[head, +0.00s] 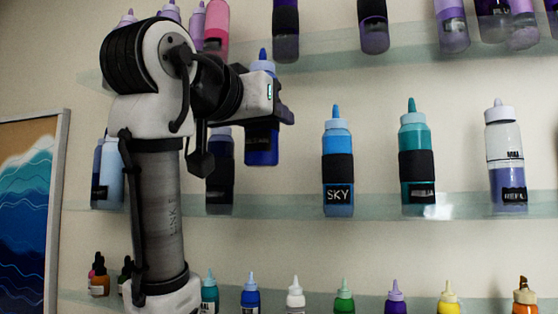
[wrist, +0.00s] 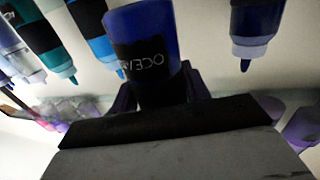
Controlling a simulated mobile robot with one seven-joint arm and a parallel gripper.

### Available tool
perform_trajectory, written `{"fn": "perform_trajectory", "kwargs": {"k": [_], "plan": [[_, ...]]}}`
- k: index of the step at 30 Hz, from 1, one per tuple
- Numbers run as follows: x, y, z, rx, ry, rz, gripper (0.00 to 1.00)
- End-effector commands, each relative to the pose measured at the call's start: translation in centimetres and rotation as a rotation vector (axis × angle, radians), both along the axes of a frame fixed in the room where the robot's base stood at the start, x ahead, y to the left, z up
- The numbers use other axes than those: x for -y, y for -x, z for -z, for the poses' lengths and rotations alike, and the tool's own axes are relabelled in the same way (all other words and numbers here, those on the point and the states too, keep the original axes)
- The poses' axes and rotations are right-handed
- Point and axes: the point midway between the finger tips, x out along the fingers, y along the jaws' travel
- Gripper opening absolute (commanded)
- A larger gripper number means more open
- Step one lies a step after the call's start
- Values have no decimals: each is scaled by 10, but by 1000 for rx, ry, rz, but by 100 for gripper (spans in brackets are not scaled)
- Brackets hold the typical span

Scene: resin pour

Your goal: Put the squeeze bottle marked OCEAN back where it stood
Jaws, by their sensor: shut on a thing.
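The blue OCEAN squeeze bottle (head: 262,150) is held upright, its blue tip above my gripper and its base above the middle shelf's level. My gripper (head: 272,108) is shut around it. In the wrist view, which is upside down, the bottle (wrist: 152,45) shows its dark band with the OCEAN lettering, partly cut by the gripper (wrist: 160,95). The middle glass shelf (head: 275,207) has a bare stretch below the bottle, between a dark blue bottle (head: 220,165) on the left and the SKY bottle (head: 338,170) on the right.
A teal bottle (head: 415,160) and a clear-topped bottle with purple contents (head: 506,160) stand farther right. Purple and pink bottles stand on the upper shelf (head: 330,58). Small coloured bottles line the lower shelf. My arm hides part of the shelves at left. A wave painting (head: 27,215) hangs at far left.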

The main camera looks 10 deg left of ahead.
Motion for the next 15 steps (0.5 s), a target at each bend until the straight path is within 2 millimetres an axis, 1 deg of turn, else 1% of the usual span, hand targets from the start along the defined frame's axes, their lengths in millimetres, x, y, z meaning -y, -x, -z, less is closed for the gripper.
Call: {"fn": "perform_trajectory", "kwargs": {"k": [1,3,10,11,12,15], "plan": [[0,-15,-4,-3,1,1,24],[0,-33,-4,-3,0,1,24],[0,-84,-4,-2,1,1,24],[-1,-89,-2,-2,1,1,24],[-1,-86,9,1,-1,-1,24],[-1,-85,22,1,-1,0,24]]}}
